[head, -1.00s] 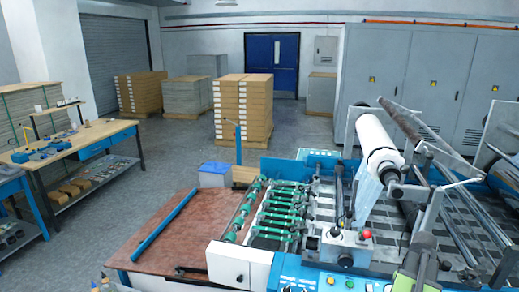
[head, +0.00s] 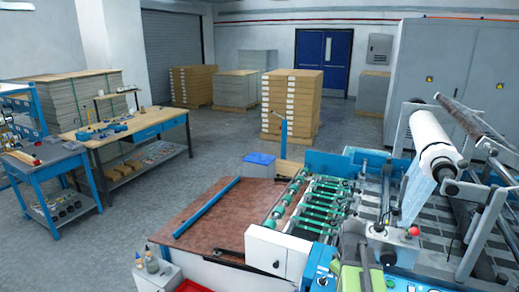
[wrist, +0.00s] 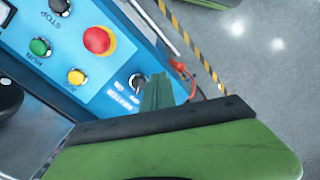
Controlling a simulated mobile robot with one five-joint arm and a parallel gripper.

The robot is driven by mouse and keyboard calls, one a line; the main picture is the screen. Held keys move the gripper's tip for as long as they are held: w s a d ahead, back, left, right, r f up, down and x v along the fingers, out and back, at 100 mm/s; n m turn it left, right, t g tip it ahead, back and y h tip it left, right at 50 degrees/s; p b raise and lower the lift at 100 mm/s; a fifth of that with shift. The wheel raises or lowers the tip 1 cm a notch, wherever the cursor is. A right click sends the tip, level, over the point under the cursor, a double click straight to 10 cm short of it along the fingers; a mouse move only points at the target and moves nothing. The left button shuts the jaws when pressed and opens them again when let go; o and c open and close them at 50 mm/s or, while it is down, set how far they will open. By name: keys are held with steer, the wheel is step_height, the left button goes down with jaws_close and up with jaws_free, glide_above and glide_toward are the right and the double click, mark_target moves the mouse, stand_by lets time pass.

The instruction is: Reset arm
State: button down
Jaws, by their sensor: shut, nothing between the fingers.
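My gripper (wrist: 157,93) shows green and black in the wrist view, shut with nothing held. It is over or beside a blue control panel (wrist: 108,92) with a red mushroom button (wrist: 98,40), a green button (wrist: 40,46), a yellow button (wrist: 76,77) and a black knob (wrist: 137,82). Whether it touches the panel I cannot tell. In the head view a green part, seemingly of my arm, shows at the bottom edge in front of the laminating machine (head: 275,252); the fingertips cannot be made out there.
The machine fills the right, with a white film roll (head: 432,140) above it. A brown board (head: 225,215) bears a blue bar (head: 207,208). Workbenches (head: 165,128) stand at left, stacked pallets (head: 291,105) behind. Grey floor (head: 130,220) is open between.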

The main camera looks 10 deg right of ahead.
steer(key=a+f+m+b, duration=0.1)
steer(key=a+m, duration=0.1)
steer(key=a, duration=0.9)
steer(key=a+f+m+b, duration=0.1)
steer(key=a+f+m, duration=0.1)
steer(key=a, duration=1)
steer(key=shift+w+a+f+m, duration=0.15)
steer(key=shift+w+f+m, duration=0.1)
steer(key=shift+w+m, duration=0.15)
